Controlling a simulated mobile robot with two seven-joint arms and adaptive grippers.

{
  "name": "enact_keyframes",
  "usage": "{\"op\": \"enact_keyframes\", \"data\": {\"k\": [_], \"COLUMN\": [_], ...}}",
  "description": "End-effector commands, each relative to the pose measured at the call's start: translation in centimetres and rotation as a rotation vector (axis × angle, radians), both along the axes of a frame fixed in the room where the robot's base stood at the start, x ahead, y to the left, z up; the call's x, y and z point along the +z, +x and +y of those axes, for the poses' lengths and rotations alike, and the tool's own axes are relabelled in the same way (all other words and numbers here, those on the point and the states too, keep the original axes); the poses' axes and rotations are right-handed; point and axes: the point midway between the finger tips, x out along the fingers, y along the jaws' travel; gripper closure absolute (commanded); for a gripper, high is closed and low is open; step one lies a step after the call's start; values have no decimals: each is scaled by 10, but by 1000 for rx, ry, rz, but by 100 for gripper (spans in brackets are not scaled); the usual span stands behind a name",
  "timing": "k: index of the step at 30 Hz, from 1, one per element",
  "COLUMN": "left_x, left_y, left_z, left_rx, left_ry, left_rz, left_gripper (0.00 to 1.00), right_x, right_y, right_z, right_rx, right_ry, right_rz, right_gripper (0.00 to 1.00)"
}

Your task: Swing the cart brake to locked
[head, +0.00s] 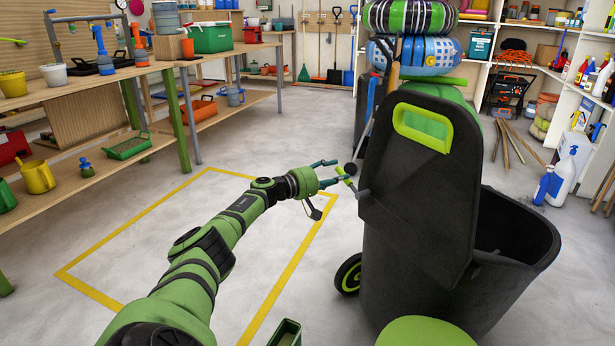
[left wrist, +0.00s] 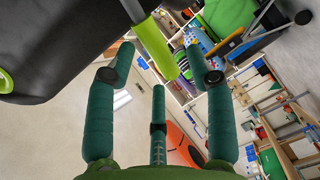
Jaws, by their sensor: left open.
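The cart (head: 385,240) is a large black bin with a tilted dark panel and a lime-green handle (head: 423,127). A short lever, seemingly the brake, with a grey shaft and lime-green grip (head: 347,180) sticks out from the cart's left side. My left gripper (head: 331,174) is open at this lever, its dark teal fingers pointing right. In the left wrist view the lever's green grip (left wrist: 158,50) lies between the spread fingers (left wrist: 159,76), with gaps visible on both sides. I cannot tell whether any finger touches it. My right gripper is not in view.
A black cart wheel (head: 348,275) rests on the floor beside a yellow floor outline (head: 290,272). Wooden workbenches (head: 150,68) with pots and tools line the left. Shelves (head: 575,75) and bottles (head: 563,176) stand at the right. The outlined floor is clear below my left arm.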

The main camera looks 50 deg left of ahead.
Motion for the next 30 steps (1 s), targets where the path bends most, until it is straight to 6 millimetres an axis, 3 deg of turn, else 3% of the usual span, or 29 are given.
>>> {"op": "enact_keyframes", "data": {"k": [18, 30], "left_x": [1, 4], "left_y": [-65, -88], "left_z": [7, 10], "left_rx": [-1, 0], "left_ry": [0, -2], "left_rz": [6, 1], "left_gripper": [46, 46], "right_x": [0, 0], "right_y": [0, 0], "right_z": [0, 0], "right_rx": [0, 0], "right_ry": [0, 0], "right_rz": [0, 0], "right_gripper": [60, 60]}}
